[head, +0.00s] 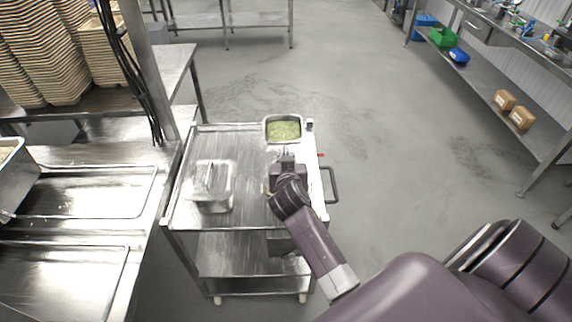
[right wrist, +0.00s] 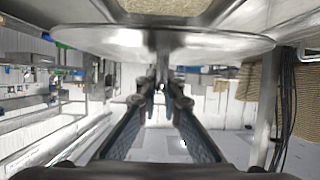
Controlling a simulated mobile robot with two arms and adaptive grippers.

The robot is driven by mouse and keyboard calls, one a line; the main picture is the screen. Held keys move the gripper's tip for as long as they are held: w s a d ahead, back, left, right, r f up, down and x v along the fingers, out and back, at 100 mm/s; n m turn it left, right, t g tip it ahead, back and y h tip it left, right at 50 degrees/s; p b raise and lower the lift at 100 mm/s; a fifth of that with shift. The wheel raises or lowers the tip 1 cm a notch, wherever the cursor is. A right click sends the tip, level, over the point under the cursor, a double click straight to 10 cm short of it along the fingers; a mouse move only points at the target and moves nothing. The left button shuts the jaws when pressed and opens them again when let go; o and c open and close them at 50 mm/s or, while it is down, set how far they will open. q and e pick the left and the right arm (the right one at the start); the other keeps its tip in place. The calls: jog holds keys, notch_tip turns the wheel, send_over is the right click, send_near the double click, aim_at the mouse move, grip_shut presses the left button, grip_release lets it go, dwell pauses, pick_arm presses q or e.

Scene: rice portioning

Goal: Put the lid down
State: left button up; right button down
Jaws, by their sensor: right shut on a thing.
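My right gripper (head: 286,157) is over the steel cart's right half, just on the near side of an open metal container of green food (head: 283,130). In the right wrist view its jaws (right wrist: 162,86) are shut on a narrow stem joined to a wide shiny metal disc (right wrist: 110,40), which looks like the lid. In the head view the gripper and arm hide most of what is held. A shiny rectangular metal piece with a raised handle (head: 222,186) sits on the cart's left half, apart from the gripper. My left gripper is not in view.
The cart top (head: 245,150) is bare between the handled piece and my right arm. A steel counter with shallow trays (head: 95,215) stands to the left, below stacked beige trays (head: 40,50). A shelf with bins and brown boxes (head: 521,118) is at the right.

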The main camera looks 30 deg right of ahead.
notch_tip(320, 180, down, 4)
jog(key=shift+r, duration=0.2)
jog(key=shift+f, duration=0.1)
jog(key=shift+f+b, duration=0.55)
jog(key=shift+b, duration=0.1)
jog(key=c, duration=2.1)
grip_release()
jog(key=shift+r, duration=0.15)
